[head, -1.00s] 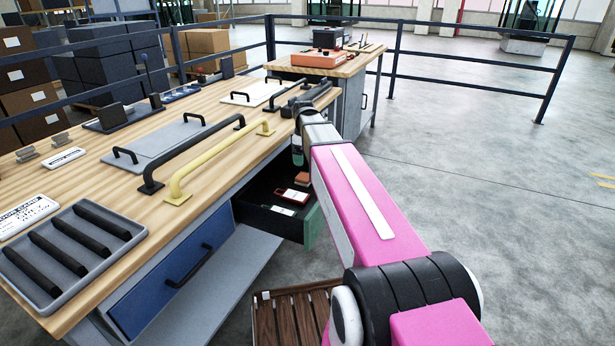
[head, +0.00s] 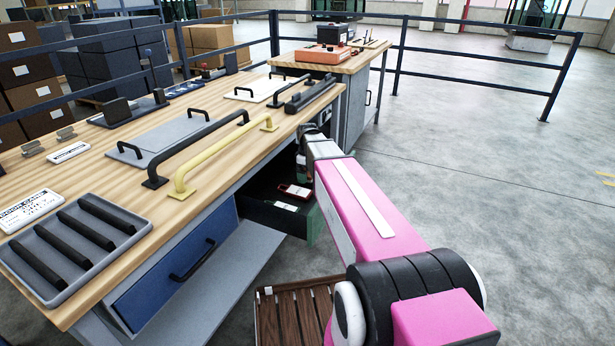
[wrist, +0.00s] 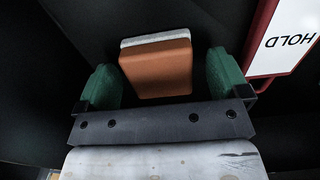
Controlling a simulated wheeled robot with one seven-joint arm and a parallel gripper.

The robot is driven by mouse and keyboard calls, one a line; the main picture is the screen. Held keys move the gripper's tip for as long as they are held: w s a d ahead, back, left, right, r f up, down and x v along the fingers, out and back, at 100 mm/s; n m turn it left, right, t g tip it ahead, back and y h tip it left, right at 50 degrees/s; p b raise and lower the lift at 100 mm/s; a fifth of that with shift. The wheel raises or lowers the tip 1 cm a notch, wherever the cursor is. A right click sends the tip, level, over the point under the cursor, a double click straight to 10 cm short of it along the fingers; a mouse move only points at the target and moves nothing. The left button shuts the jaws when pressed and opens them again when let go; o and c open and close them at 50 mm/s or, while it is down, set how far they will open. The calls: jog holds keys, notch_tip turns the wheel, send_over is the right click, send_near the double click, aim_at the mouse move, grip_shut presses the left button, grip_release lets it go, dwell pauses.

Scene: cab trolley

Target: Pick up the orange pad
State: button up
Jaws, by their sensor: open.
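The orange pad (wrist: 157,72) shows in the wrist view, a block with a pale layer along its far edge, lying on the dark drawer floor. My gripper (wrist: 163,78) is open, with one green finger on each side of the pad and a gap on both sides. Whether the fingertips are down at the pad's height is hard to tell. In the head view my arm hides the pad, and my gripper (head: 303,160) shows only in part at the open drawer (head: 278,217).
A red-edged card marked HOLD (wrist: 285,40) lies right of my gripper in the wrist view. The head view shows a red item (head: 295,191) and a white label in the drawer. The workbench top (head: 215,150) with yellow and black handles stands beside my arm. Open floor lies right.

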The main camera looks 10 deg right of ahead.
jog(key=shift+f, duration=0.25)
jog(key=c, duration=1)
jog(key=shift+r, duration=0.15)
notch_tip(320, 180, up, 10)
jog(key=shift+f, duration=0.1)
